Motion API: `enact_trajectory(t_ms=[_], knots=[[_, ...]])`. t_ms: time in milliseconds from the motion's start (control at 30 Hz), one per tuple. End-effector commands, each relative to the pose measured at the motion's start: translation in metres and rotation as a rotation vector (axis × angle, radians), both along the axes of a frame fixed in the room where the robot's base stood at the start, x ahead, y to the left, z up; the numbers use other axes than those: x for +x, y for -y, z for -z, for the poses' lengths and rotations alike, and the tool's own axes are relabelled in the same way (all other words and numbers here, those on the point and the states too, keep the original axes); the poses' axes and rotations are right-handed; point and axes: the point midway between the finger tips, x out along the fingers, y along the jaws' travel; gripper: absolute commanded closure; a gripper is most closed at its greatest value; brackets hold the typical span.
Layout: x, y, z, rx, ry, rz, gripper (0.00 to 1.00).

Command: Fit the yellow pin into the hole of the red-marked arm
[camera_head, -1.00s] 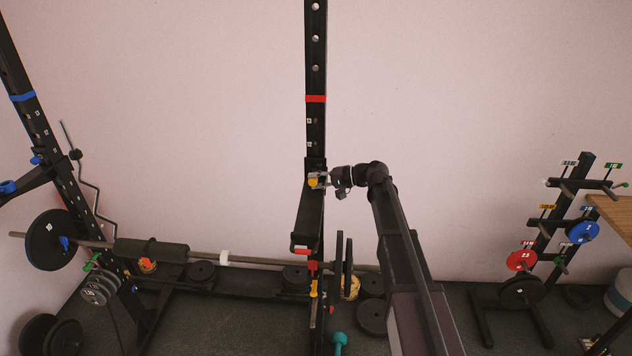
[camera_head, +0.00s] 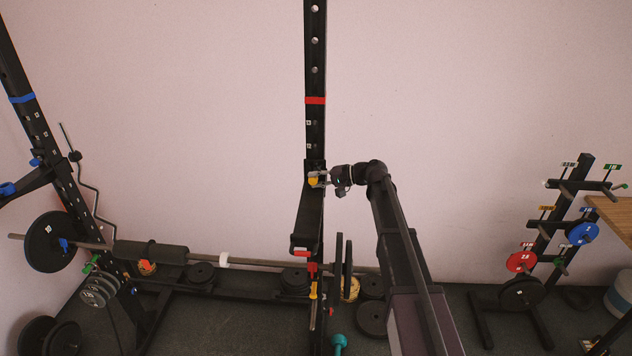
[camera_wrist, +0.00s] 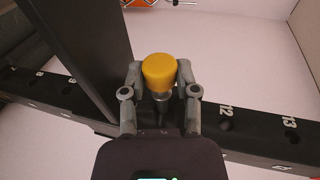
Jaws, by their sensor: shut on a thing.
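The yellow pin (camera_wrist: 160,70) sits between the fingers of my gripper (camera_wrist: 160,85), which is shut on it. In the wrist view its rounded yellow knob faces the camera, with a metal shank below it. The pin (camera_head: 313,181) is at the upper end of the red-marked arm (camera_head: 308,219), against the black upright (camera_head: 315,132) with the red band. My gripper (camera_head: 321,179) comes to it from the right. The hole and the pin's tip are hidden, so I cannot tell how deep the pin sits.
The upright carries numbered holes, with 12 and 13 readable in the wrist view. A barbell (camera_head: 205,258) lies low across the rack. A plate tree (camera_head: 553,235) stands at the right. The wall area between is free.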

Motion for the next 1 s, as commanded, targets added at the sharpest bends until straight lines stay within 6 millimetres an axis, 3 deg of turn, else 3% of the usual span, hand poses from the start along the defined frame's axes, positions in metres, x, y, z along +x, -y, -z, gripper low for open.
enact_trajectory(t_ms=[1000], knots=[[0.023, 0.001, 0.000, 0.000, 0.000, 0.000, 1.00]])
